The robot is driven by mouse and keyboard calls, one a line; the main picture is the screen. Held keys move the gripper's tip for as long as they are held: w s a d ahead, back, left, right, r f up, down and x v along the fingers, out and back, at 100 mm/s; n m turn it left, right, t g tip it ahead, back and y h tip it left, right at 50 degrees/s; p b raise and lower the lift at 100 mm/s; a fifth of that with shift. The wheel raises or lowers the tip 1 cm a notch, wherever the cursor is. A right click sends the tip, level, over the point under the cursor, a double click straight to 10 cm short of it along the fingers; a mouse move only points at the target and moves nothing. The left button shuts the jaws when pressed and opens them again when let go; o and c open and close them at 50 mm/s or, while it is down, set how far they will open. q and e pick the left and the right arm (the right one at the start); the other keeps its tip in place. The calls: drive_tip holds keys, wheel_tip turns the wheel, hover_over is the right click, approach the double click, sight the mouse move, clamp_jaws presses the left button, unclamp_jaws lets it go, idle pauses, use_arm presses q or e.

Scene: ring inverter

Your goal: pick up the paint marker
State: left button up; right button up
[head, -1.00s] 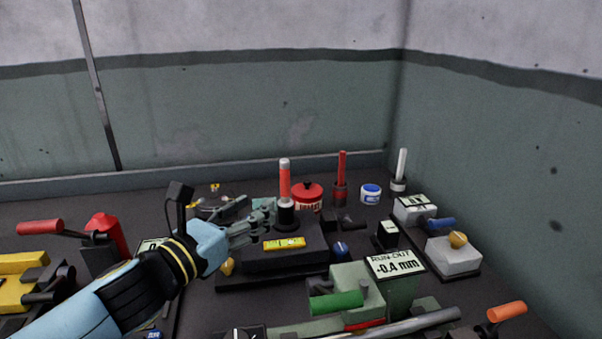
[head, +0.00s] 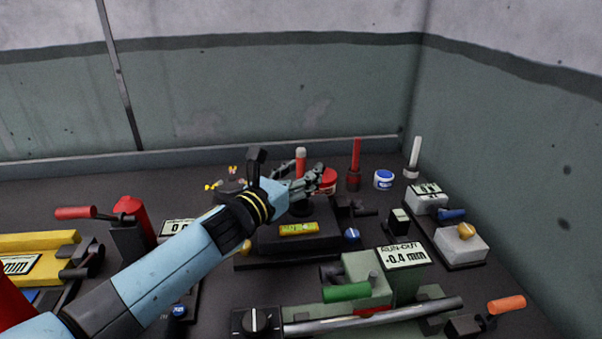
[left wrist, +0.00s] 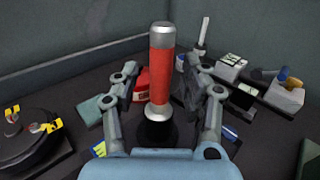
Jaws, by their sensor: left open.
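A red cylinder with silver ends, which looks like the paint marker (head: 300,161), stands upright in a dark round holder (left wrist: 157,131) on a dark block. In the left wrist view the marker (left wrist: 160,72) is upright between the fingers of my left gripper (left wrist: 162,82). The gripper is open, with a visible gap on each side of the marker. In the head view my left gripper (head: 306,184) reaches in from the left and hides the marker's lower part and much of the holder. My right gripper is not in view.
A red container (head: 328,183) stands close behind the gripper. A thin red stick in a holder (head: 355,165), a blue-white jar (head: 383,180) and a white stick (head: 415,155) stand farther right. A green fixture with a run-out sign (head: 403,257) is in front. Walls close off the back and right.

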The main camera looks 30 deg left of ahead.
sight(303, 152)
use_arm(q)
drive_tip(key=c, duration=0.3)
clamp_jaws()
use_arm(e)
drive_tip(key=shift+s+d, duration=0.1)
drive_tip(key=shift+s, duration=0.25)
use_arm(q)
drive_tip(key=shift+r+p, duration=0.45)
drive_tip(key=shift+r, duration=0.15)
drive_tip(key=r+p, duration=0.3)
drive_tip(key=r, duration=0.1)
drive_tip(key=shift+s+d, duration=0.25)
drive_tip(key=shift+d, duration=0.15)
drive_tip(key=s+d+r+p, duration=0.5)
drive_tip(key=s+d, duration=0.1)
drive_tip(key=d, duration=0.3)
drive_tip(key=shift+r, duration=0.4)
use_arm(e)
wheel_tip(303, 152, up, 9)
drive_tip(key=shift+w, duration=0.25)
use_arm(q)
drive_tip(key=shift+w, duration=0.1)
